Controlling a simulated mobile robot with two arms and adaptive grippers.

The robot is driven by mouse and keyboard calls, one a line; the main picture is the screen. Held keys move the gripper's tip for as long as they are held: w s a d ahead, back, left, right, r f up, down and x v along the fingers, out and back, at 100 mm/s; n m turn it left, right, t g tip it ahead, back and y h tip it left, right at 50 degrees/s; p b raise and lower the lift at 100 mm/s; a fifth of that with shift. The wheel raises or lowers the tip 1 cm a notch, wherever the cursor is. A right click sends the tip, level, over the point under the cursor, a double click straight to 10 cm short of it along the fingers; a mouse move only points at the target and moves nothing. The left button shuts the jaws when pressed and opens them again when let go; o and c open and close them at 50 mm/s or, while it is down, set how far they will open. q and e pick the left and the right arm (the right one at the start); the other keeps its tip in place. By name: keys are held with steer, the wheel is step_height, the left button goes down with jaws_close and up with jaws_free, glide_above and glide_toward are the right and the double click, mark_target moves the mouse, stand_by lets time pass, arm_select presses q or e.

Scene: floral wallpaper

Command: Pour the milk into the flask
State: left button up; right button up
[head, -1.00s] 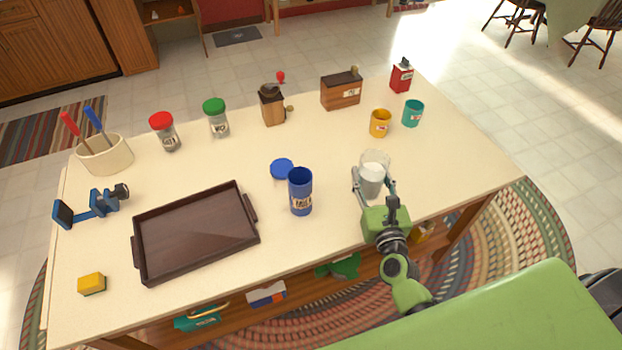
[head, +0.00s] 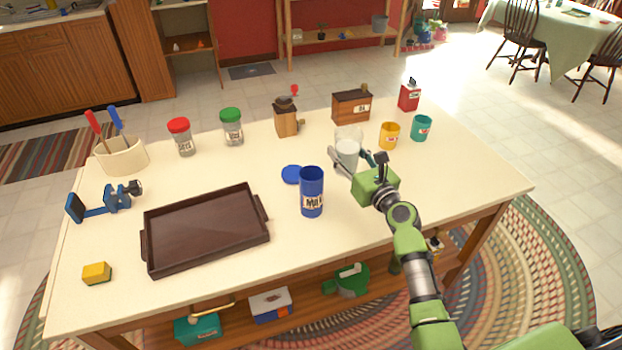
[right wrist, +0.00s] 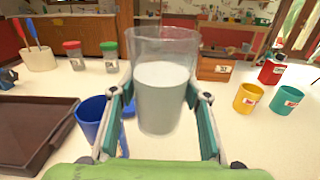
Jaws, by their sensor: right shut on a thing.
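A clear glass of milk (head: 347,150) is held upright by my right gripper (head: 352,165) above or at the table; I cannot tell how high. In the right wrist view the glass (right wrist: 162,95) stands between the two fingers, milk filling its lower part. The blue flask (head: 312,194) stands open and upright on the table, left of and nearer than the glass. In the right wrist view the flask (right wrist: 92,120) is partly hidden by the left finger. Its round blue lid (head: 292,174) lies behind it. My left gripper is not in view.
A dark brown tray (head: 205,228) lies left of the flask. Yellow (head: 389,136) and teal (head: 421,128) mugs stand right of the glass. A wooden grinder (head: 286,120) and wooden box (head: 351,106) stand behind. The table's right front (head: 460,185) is clear.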

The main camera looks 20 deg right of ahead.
mark_target(346, 162)
step_height(346, 162, down, 4)
steer(key=b, duration=0.3)
steer(key=shift+r, duration=0.25)
steer(key=shift+f+b, duration=0.9)
steer(key=shift+b, duration=0.2)
steer(key=shift+a+r+n+p, duration=0.25)
steer(key=shift+r+n+p, duration=0.25)
steer(key=shift+r+p, duration=0.1)
steer(key=shift+a+r+n+p, duration=0.25)
steer(key=shift+n+p, duration=0.1)
steer(key=shift+n, duration=0.45)
steer(key=shift+a+r+n, duration=0.1)
steer(key=shift+a+n, duration=0.2)
steer(key=shift+n, duration=0.3)
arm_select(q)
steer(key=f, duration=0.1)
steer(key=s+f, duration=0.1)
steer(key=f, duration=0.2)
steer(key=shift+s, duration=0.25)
